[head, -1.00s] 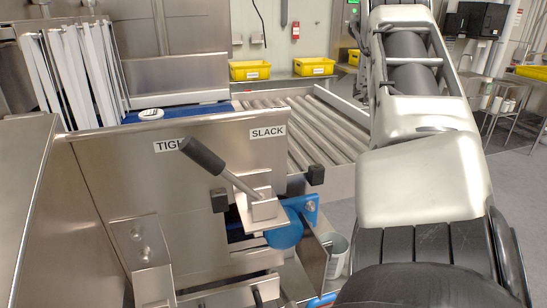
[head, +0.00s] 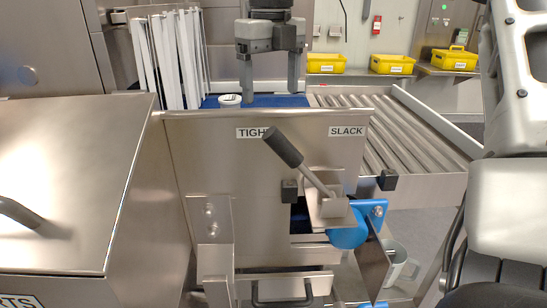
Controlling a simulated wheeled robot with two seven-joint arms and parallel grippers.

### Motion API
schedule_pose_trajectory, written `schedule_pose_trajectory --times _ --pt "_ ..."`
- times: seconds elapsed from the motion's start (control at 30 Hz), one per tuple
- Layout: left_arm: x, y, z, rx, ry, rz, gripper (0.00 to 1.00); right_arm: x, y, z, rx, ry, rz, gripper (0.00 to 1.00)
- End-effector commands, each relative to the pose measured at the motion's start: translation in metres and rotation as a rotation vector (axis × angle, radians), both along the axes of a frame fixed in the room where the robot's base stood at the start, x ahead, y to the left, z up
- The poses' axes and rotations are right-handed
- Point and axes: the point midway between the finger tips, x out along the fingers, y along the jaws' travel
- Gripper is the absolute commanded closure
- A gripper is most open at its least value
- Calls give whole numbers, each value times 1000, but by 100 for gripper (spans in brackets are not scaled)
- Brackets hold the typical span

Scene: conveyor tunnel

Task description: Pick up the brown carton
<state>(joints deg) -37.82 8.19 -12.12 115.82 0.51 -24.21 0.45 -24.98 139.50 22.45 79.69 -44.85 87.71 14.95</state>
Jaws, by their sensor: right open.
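No brown carton shows in the head view. My right gripper (head: 269,88) hangs at the top middle with its two fingers pointing down, apart and with nothing between them. It is above or in front of the blue belt (head: 285,101), behind the steel panel; its exact height over the belt is unclear. A small white round object (head: 230,101) sits on the belt to the left of the fingers. My left gripper is not in view.
White strip curtains (head: 180,60) hang at the tunnel mouth on the left. A steel panel (head: 210,155) with a black-handled lever (head: 284,148) stands in front. Rollers (head: 400,135) run off to the right. Yellow bins (head: 393,64) stand at the back.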

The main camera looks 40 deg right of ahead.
Motion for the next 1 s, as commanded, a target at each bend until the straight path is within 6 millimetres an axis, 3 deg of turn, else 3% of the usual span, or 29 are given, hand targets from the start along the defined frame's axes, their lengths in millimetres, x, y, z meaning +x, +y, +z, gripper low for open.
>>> schedule_pose_trajectory --times 0.3,0.67,0.8,1.0 --pt "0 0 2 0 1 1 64 -1 -1 -68 2 5 2 20" --pt "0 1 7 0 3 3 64 0 -2 -101 0 4 1 20" --pt "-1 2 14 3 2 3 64 -1 -4 -122 1 6 2 20" --pt "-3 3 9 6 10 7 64 0 -4 -143 -1 2 1 20"
